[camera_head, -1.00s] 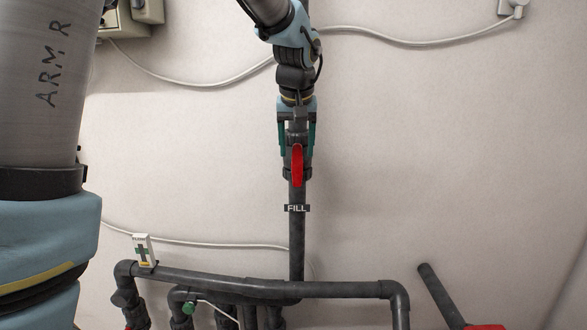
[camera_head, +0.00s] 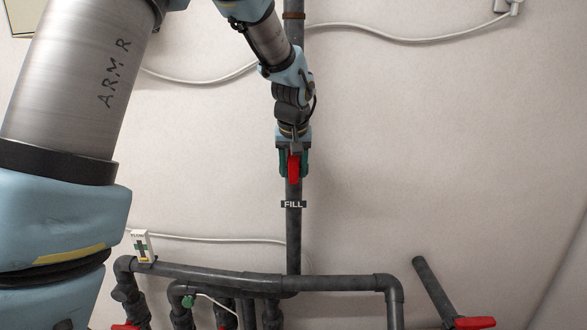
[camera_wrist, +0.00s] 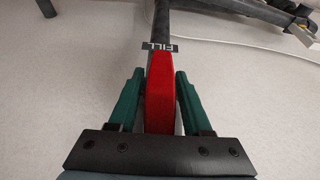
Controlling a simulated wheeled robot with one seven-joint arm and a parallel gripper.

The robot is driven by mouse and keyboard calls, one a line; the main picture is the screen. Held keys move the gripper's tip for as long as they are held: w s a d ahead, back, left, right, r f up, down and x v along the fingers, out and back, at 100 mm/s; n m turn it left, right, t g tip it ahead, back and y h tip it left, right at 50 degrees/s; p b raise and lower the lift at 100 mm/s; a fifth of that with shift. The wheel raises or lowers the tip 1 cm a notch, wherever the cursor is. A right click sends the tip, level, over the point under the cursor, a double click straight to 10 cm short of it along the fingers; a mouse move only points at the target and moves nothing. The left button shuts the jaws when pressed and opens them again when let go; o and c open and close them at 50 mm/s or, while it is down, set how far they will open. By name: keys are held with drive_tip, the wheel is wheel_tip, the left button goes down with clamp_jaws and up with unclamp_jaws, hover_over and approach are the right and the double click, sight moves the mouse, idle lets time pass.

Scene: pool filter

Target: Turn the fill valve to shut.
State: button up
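The fill valve's red handle (camera_head: 294,168) is on the vertical dark pipe, just above the FILL label (camera_head: 293,204). The handle lies in line with the pipe. My gripper (camera_head: 294,172) is at the handle, pointing down along the pipe. The valve body is hidden behind my gripper and the handle.
A horizontal manifold pipe (camera_head: 330,283) runs below, with more pipes under it. Another red handle (camera_head: 475,323) is at lower right. A cable (camera_head: 420,39) runs along the wall. The wall right of the pipe is clear.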

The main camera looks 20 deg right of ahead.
clamp_jaws()
drive_tip(key=shift+y, duration=0.3)
drive_tip(key=shift+f+m+t+y+b, duration=0.1)
drive_tip(key=shift+m+t+y+b, duration=0.2)
drive_tip(key=shift+t+y+b, duration=0.5)
drive_tip(key=t+y+b, duration=0.1)
drive_tip(key=y, duration=0.1)
drive_tip(key=a+m+t+y+b, duration=0.1)
drive_tip(key=y, duration=0.2)
drive_tip(key=shift+w+r, duration=0.2)
drive_tip(key=shift+w+a+r+m+t+y+b, duration=0.1)
drive_tip(key=shift+r+m+t+y+b, duration=0.15)
drive_tip(key=shift+m+t+y+b, duration=0.55)
drive_tip(key=shift+a+r+m+t+y+b, duration=0.15)
drive_tip(key=shift+r+t+y+b, duration=0.2)
drive_tip(key=shift+t+y, duration=0.9)
drive_tip(key=shift+w+r+m+t+y+b, duration=0.15)
drive_tip(key=shift+m+t+y+b, duration=0.4)
drive_tip(key=shift+y, duration=0.8)
drive_tip(key=shift+s, duration=0.1)
